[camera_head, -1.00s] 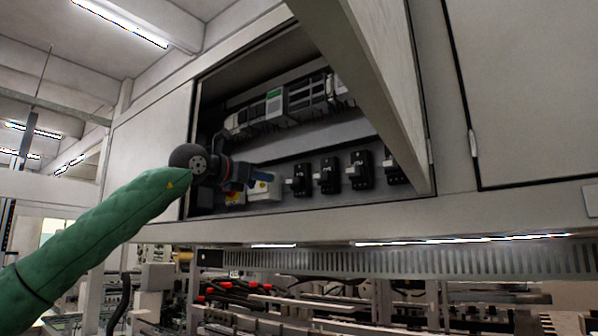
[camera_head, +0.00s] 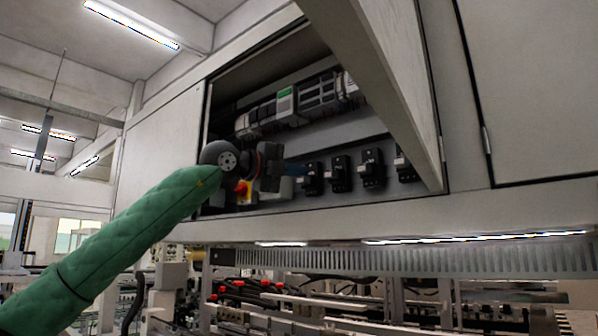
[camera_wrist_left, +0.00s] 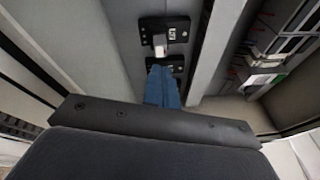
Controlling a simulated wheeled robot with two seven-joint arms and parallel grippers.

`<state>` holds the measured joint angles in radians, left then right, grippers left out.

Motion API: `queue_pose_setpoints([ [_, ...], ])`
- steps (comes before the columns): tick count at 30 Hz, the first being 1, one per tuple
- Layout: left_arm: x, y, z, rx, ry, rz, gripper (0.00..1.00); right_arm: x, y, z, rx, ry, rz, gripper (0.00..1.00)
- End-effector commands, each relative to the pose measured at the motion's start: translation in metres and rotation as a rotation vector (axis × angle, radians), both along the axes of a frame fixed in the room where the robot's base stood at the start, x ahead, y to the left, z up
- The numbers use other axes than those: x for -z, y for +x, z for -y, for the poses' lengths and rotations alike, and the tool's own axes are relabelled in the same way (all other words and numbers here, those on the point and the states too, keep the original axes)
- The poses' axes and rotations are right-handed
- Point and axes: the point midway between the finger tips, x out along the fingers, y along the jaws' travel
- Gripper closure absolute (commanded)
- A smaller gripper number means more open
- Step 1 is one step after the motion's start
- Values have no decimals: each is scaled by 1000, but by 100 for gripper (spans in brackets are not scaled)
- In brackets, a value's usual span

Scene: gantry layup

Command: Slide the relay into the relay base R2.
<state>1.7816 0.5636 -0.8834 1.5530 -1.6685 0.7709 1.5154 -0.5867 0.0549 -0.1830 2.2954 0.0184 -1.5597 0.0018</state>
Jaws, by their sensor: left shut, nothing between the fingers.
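Several black relay bases sit in a row on the cabinet's back panel in the head view, among them the left one (camera_head: 313,179), a middle one (camera_head: 340,173) and one farther right (camera_head: 372,168). Labels are too small to read, so I cannot tell which is R2. My left gripper (camera_head: 296,169) is shut and empty inside the cabinet, at the left end of this row. In the left wrist view its blue fingers (camera_wrist_left: 161,72) lie together, pointing at a black base (camera_wrist_left: 179,64). Another base (camera_wrist_left: 176,30) beyond carries a pale block. I cannot make out a separate relay. My right gripper is not in view.
The open cabinet door (camera_head: 385,75) hangs at the right of the opening. A rail of grey modules (camera_head: 315,95) runs above the bases. A yellow-and-red switch (camera_head: 243,190) is left of my gripper. The cabinet's lower edge (camera_head: 320,217) runs below.

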Motion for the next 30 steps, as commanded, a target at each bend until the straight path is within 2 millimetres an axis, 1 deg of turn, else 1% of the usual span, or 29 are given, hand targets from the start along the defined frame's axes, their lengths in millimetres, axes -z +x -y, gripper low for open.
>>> queue_pose_setpoints([
  [3,0,0,0,9,-97,-126,100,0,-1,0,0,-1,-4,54],
  [9,-1,0,0,18,-219,-285,100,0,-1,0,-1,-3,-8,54],
  [12,-1,0,0,21,-252,-329,100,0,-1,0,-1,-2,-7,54],
  [17,-1,1,1,22,-272,-355,100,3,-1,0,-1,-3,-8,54],
  [23,-2,4,6,23,-272,-355,100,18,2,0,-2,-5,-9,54],
  [30,-3,10,13,22,-271,-354,100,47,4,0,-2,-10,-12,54],
])
